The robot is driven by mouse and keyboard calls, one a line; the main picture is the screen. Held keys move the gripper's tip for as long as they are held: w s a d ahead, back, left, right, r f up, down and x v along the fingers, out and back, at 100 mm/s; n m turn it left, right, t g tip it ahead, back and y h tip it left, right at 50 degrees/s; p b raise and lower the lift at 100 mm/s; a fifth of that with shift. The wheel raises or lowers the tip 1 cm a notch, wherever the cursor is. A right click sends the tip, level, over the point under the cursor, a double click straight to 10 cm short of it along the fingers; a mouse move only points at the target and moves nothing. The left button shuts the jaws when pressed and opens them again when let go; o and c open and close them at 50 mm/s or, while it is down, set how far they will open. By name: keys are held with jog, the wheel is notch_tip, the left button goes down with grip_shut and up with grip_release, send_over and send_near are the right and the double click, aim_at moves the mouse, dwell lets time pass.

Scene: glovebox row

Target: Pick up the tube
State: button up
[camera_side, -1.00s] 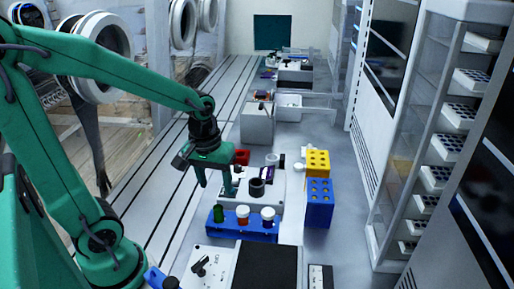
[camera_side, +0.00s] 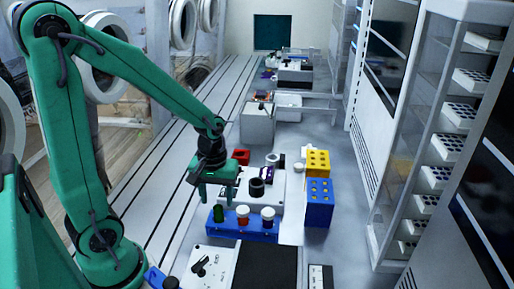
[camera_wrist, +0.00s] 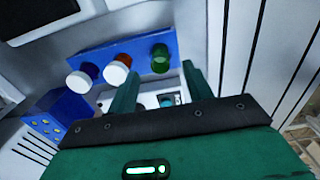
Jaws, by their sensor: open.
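A blue rack (camera_side: 243,231) holds a green tube (camera_side: 218,213) at its left end and two white-capped tubes, one reddish (camera_side: 242,215) and one dark blue (camera_side: 267,216). All stand upright. My gripper (camera_side: 218,197) is open and empty, just behind and above the green tube in the side view. In the wrist view the green tube (camera_wrist: 160,58) shows just beyond my open fingertips (camera_wrist: 157,76), nearer the right finger. The blue rack (camera_wrist: 100,50) and both white-capped tubes also show there, to the left. No finger visibly touches a tube.
A white device with a dark round holder (camera_side: 257,187) stands behind the rack. Blue (camera_side: 319,203) and yellow (camera_side: 317,162) blocks with holes stand to the right. A white-and-black instrument (camera_side: 238,267) lies in front. Open grooved bench (camera_side: 165,195) is to the left.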

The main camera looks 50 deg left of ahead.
aim_at(218, 205)
jog(key=shift+f, duration=0.2)
jog(key=shift+f, duration=2.45)
jog(key=c, duration=1.1)
jog(key=shift+o, duration=0.2)
jog(key=shift+r, duration=0.2)
jog(key=shift+r, duration=0.75)
jog(key=s+d+r, duration=0.4)
jog(key=d+r, duration=0.5)
jog(key=d, duration=0.1)
jog(key=shift+s+d, duration=0.3)
jog(key=shift+d, duration=0.05)
jog(key=shift+r, duration=0.1)
